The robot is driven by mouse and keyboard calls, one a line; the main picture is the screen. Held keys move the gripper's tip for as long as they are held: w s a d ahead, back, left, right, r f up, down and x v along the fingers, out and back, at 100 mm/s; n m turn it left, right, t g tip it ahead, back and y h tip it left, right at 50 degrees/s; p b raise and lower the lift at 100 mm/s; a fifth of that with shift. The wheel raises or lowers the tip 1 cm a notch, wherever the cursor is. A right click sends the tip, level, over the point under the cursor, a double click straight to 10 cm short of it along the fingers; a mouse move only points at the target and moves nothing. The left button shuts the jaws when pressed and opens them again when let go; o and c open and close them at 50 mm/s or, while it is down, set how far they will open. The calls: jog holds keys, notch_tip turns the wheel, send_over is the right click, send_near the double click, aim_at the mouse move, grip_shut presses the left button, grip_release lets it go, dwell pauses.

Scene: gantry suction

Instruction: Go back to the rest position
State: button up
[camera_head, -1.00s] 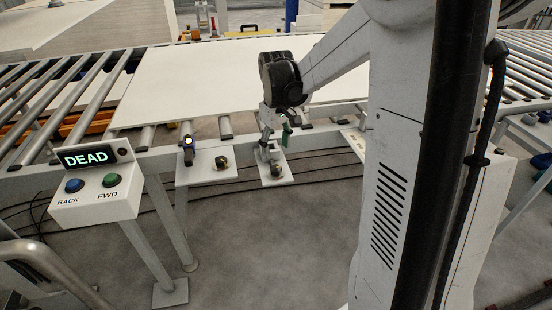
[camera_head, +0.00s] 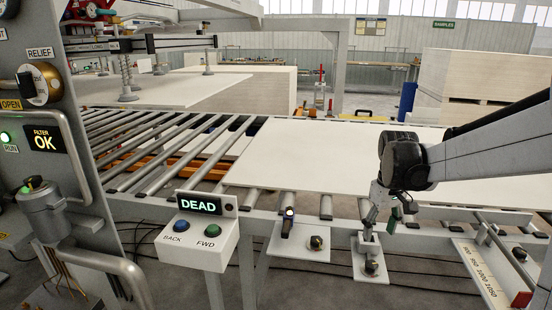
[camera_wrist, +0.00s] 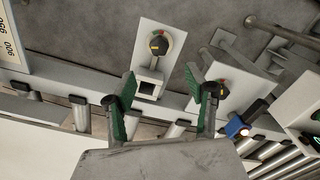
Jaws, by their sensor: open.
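My gripper (camera_head: 378,218) hangs from the arm at the right of the head view, just above the front rail of the roller conveyor. In the wrist view its two green-padded fingers (camera_wrist: 165,110) are apart with nothing between them. Beyond the fingertips is a white plate with a black rotary knob (camera_wrist: 158,44); this knob plate also shows below my gripper in the head view (camera_head: 358,258). A second knob (camera_wrist: 221,89) is beside the right finger in the wrist view. I cannot tell whether that finger touches its plate.
A white board (camera_head: 300,155) lies on the rollers (camera_head: 165,140). A button box reading DEAD (camera_head: 200,243) stands in front. At left is a panel (camera_head: 40,100) with a filter display reading OK. A scale plate (camera_head: 480,268) is at right. Stacked boards (camera_head: 240,85) stand behind.

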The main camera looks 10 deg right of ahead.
jog(key=s+a+r+m+t, duration=0.1)
jog(key=s+a+r+t, duration=0.2)
jog(key=s+a, duration=0.5)
jog(key=s+a+r+t+p, duration=0.1)
jog(key=s+a+r+t, duration=0.2)
jog(key=s+a, duration=0.5)
jog(key=s+t, duration=0.1)
jog(key=s, duration=0.2)
jog(key=shift+s+r+m, duration=0.2)
jog(key=shift+s+m, duration=0.15)
jog(key=shift+m, duration=0.05)
